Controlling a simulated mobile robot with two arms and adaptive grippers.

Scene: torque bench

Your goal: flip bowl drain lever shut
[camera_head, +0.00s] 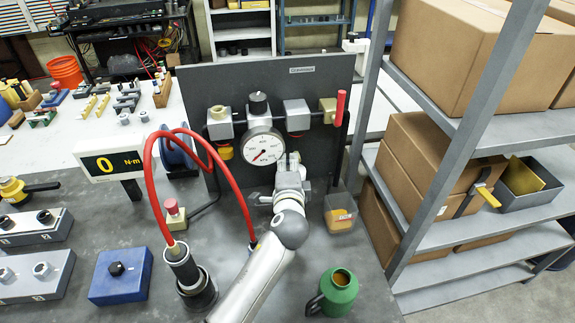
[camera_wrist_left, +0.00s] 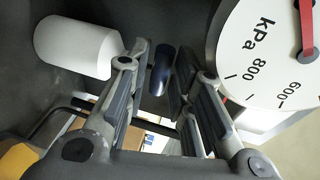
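My left gripper (camera_head: 289,162) is in front of the dark panel, just right of and below the pressure gauge (camera_head: 264,147). In the left wrist view its fingers (camera_wrist_left: 165,68) are apart. A short dark blue cylindrical piece (camera_wrist_left: 161,72) shows between the fingertips; it may be the drain lever, but I cannot be sure. I cannot tell whether the fingers touch it. A white cylinder (camera_wrist_left: 75,47) lies left of the fingers, and the gauge face (camera_wrist_left: 272,50) is at the upper right. In the head view the gripper and arm hide this spot. My right gripper is not in view.
The panel (camera_head: 210,85) carries several grey units and a valve with a red handle (camera_head: 341,108). A red hose (camera_head: 152,185) arches at left; a green jug (camera_head: 338,292) stands in front. Shelving (camera_head: 435,170) bounds the right.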

